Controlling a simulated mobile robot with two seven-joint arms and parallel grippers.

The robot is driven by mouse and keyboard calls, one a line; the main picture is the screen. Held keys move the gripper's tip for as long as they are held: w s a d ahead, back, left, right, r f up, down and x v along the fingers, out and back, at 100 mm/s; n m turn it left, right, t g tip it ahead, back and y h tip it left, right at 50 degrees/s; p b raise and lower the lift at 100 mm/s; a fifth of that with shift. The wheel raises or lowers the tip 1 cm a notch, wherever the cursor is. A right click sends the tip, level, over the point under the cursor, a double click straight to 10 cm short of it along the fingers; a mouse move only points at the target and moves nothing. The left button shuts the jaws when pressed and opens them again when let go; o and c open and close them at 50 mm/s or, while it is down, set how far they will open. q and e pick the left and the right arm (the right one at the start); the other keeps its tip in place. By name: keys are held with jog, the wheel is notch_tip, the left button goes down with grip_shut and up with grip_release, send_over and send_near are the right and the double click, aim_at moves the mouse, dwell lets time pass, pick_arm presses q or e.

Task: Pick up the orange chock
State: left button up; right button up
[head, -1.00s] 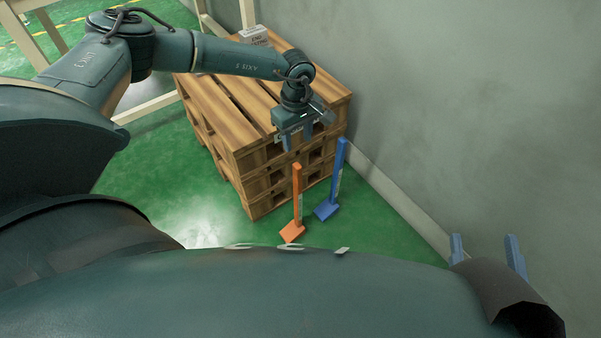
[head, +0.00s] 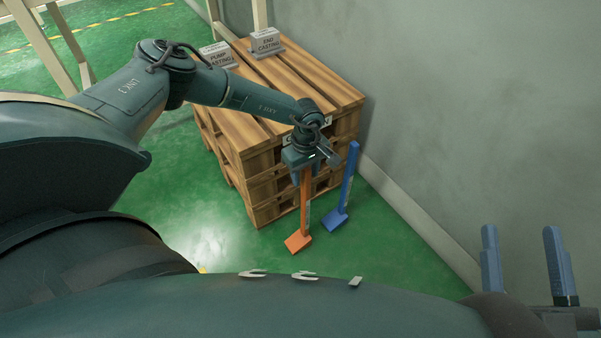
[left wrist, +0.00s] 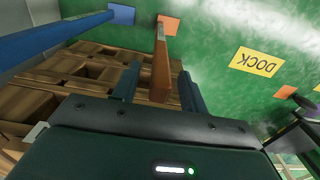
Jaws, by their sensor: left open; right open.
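The orange chock (head: 304,208) stands on the green floor in front of the pallet stack, its long handle upright and its flat foot on the floor. My left gripper (head: 308,173) is open at the top of the handle and hides its upper end in the head view. In the left wrist view, the orange handle (left wrist: 160,60) runs between the two open fingers of the left gripper (left wrist: 158,72); I cannot tell whether they touch it. My right gripper (head: 521,234) is open and empty at the lower right of the head view.
A blue chock (head: 347,185) stands just right of the orange one, also in the left wrist view (left wrist: 50,38). The wooden pallet stack (head: 250,165) is close behind, with labelled castings (head: 264,44) on top. A grey wall (head: 470,120) bounds the right. A yellow DOCK sign (left wrist: 254,62) is on the floor.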

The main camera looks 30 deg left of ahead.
pick_arm(q)
jog(key=shift+c, duration=0.4)
grip_shut()
dwell(0.9)
jog(key=shift+w+r, duration=0.1)
